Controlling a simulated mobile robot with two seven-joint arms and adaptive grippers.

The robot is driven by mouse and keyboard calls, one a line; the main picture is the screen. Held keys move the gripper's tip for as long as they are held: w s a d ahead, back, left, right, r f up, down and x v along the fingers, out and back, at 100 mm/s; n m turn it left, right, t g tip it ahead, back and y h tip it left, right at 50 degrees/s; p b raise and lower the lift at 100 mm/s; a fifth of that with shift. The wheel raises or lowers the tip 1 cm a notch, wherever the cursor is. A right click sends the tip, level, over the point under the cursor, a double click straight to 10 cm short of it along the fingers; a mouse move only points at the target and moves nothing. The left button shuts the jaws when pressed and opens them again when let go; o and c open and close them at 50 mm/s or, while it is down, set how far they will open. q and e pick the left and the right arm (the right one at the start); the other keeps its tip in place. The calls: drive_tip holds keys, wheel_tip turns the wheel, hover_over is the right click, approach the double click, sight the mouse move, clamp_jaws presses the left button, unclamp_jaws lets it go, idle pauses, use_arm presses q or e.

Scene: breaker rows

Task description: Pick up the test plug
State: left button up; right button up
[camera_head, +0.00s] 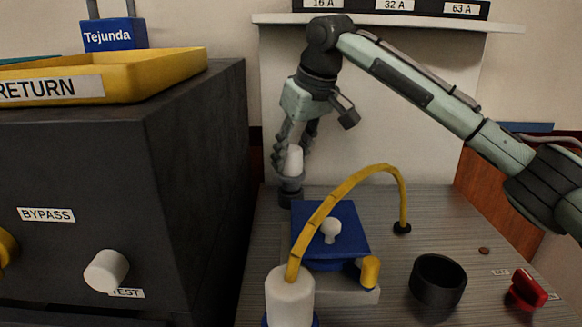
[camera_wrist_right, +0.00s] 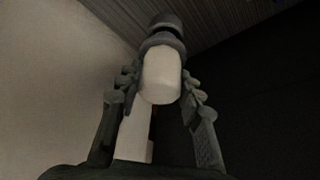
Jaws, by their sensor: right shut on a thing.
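A plug (camera_head: 293,160) with a white rounded body and dark lower end is upright at the back of the grey ribbed table. No label on it is readable, but I take it as the test plug. My right gripper (camera_head: 293,150) comes down from above and is shut on its white body. In the right wrist view the plug (camera_wrist_right: 161,75) sits between the two fingers (camera_wrist_right: 160,95), with its dark end pointing away. I cannot tell whether that end touches the table. My left gripper is not in view.
A white plug (camera_head: 290,298) with a yellow cable (camera_head: 345,190) stands in front. Near it are a blue-topped box (camera_head: 315,240), black cup (camera_head: 438,282) and red knob (camera_head: 527,290). A dark cabinet (camera_head: 190,150) with a yellow tray (camera_head: 150,78) stands left. A white shelf (camera_head: 400,22) is behind.

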drive_tip(key=s+d, duration=0.3)
drive_tip(key=d, duration=1.3)
drive_tip(key=shift+w+d+v, duration=0.1)
drive_tip(key=shift+w+v, duration=0.1)
drive_tip(key=shift+v, duration=1.05)
drive_tip(key=shift+w+d+v, duration=0.1)
drive_tip(key=shift+w+v, duration=0.1)
drive_tip(key=shift+v, duration=1)
drive_tip(key=shift+r, duration=0.1)
